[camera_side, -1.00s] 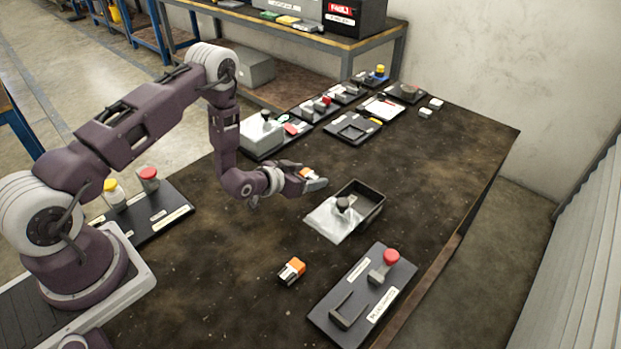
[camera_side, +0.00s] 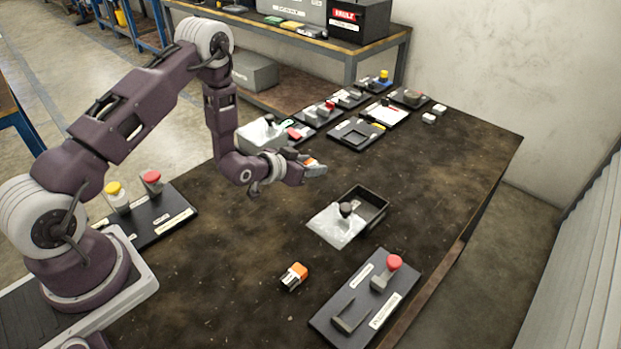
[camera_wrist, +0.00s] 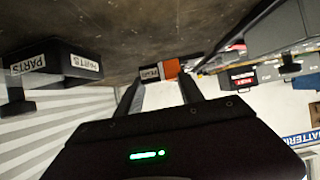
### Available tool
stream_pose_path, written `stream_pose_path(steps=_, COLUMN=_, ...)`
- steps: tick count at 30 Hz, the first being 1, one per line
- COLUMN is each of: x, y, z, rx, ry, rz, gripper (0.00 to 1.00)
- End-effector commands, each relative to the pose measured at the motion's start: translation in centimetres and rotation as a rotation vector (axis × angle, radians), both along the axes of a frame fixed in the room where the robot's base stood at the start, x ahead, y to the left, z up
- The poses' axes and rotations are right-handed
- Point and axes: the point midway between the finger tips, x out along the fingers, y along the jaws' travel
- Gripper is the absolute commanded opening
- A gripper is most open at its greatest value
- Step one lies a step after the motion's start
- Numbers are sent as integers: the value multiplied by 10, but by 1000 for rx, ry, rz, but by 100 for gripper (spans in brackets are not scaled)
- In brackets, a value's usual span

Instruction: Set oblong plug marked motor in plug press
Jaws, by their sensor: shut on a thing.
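My gripper (camera_side: 318,169) is shut on an oblong plug with an orange end (camera_side: 310,162), held above the table left of the black parts box. In the wrist view the plug (camera_wrist: 158,72) sits between the two fingertips, with a pale label too small to read surely and an orange end on the right. A second orange, white and dark plug (camera_side: 294,276) lies loose on the table. A black board (camera_side: 367,305) at the front right carries a grey bracket and a red-knobbed post. I cannot tell which fixture is the plug press.
An open black box (camera_side: 371,204) stands mid-table with a clear bag and dark knob at its left. Several boards and a grey box (camera_side: 262,134) line the table's back left. A board with yellow and red knobs (camera_side: 160,222) is at left. The table's right middle is clear.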

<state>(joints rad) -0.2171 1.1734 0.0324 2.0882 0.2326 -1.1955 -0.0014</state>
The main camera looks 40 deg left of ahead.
Motion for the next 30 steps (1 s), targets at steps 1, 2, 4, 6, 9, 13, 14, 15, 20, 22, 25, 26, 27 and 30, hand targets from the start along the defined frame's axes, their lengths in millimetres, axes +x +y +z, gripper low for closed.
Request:
stream_pose_path(steps=1, x=1, y=0, z=14, rx=0, ry=-4, rz=1, gripper=0)
stream_pose_path(steps=2, x=1, y=0, z=21, rx=0, ry=-4, rz=1, gripper=0)
stream_pose_path(steps=4, x=1, y=0, z=34, rx=0, ry=-3, rz=1, gripper=0)
stream_pose_path(steps=6, x=2, y=0, z=49, rx=-1, ry=-4, rz=0, gripper=0)
stream_pose_path(steps=9, x=5, y=-4, z=91, rx=-5, ry=-12, rz=-2, gripper=0)
stream_pose_path(steps=13, x=-3, y=-14, z=161, rx=-10, ry=-11, rz=-5, gripper=0)
stream_pose_path(steps=14, x=-7, y=-16, z=175, rx=-10, ry=-12, rz=-5, gripper=0)
stream_pose_path(steps=15, x=-13, y=-19, z=193, rx=-9, ry=-10, rz=-6, gripper=0)
stream_pose_path(steps=20, x=-36, y=-28, z=240, rx=-2, ry=-4, rz=-2, gripper=0)
stream_pose_path(steps=22, x=-43, y=-29, z=249, rx=-1, ry=-2, rz=-2, gripper=0)
stream_pose_path(steps=25, x=-54, y=-25, z=252, rx=13, ry=-8, rz=-34, gripper=0)
stream_pose_path(steps=26, x=-59, y=-24, z=251, rx=17, ry=-12, rz=-56, gripper=0)
stream_pose_path(steps=27, x=-67, y=-23, z=249, rx=22, ry=-16, rz=-91, gripper=0)
stream_pose_path(steps=30, x=-88, y=-23, z=244, rx=21, ry=-17, rz=-181, gripper=0)
